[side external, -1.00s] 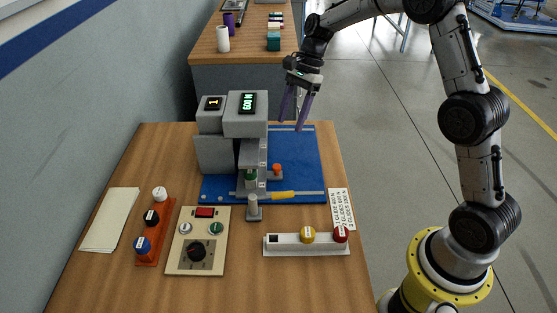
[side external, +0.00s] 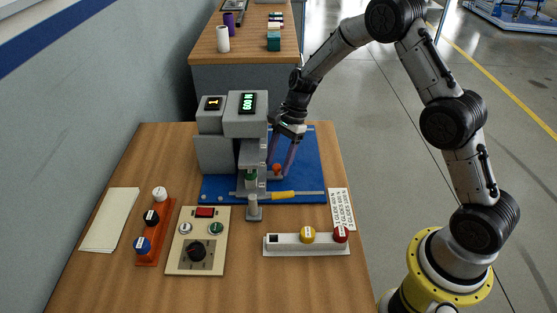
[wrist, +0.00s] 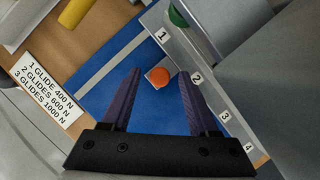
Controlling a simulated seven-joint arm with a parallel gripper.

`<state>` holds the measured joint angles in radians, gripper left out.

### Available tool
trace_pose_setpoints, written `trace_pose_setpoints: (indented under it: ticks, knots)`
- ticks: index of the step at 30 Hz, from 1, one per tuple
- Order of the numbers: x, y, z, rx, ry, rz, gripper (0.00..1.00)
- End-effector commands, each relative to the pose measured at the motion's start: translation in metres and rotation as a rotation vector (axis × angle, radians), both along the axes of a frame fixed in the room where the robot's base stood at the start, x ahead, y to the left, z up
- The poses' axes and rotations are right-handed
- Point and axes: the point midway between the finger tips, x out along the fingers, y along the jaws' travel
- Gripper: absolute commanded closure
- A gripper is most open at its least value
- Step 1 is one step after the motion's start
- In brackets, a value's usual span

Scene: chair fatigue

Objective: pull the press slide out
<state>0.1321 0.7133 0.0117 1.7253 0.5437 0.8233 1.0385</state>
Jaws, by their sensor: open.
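The grey press (side external: 246,127) stands on a blue plate (side external: 312,150). An orange knob (side external: 277,169) sits on a small grey block on the plate, right of the press; it also shows in the wrist view (wrist: 159,78). A grey bar numbered 1 to 4 (wrist: 205,85) runs beside it, with a green piece (wrist: 177,16) near number 1. I cannot tell for certain which part is the slide. My gripper (side external: 281,170) is open, pointing down at the orange knob. In the wrist view the knob appears between the fingertips (wrist: 159,75); contact cannot be told.
A grey post (side external: 253,208) stands before the press. A dial panel (side external: 198,240), an orange button rack (side external: 153,231) and a white rack (side external: 305,245) with knobs occupy the table front. The plate's right side is clear.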

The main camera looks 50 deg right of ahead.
Motion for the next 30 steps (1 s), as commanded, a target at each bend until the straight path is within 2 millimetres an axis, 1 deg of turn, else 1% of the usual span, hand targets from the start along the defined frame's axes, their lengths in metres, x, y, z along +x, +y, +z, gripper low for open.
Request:
trace_pose_setpoints:
  ticks: [4, 8, 9, 11, 12, 14, 15, 30]
  knots:
    - [-0.0001, 0.0001, 0.0, 0.0, 0.0, 0.0, 0.39]
    - [-0.0001, 0.0001, 0.0001, 0.0, 0.0, 0.0, 0.63]
    - [-0.0001, 0.0, 0.0002, 0.0, 0.0, 0.0, 0.7]
    - [-0.0001, 0.0, 0.0002, 0.0, 0.0, 0.0, 0.81]
    - [-0.0001, 0.0, 0.0003, 0.0, 0.0, 0.0, 0.88]
    - [-0.0001, 0.0, 0.0003, 0.0, 0.0, 0.0, 0.99]
    - [-0.0001, 0.0, 0.0003, 0.0, 0.0, 0.0, 1.0]
    - [-0.0001, -0.0001, 0.0007, 0.0, 0.0, 0.001, 1.0]
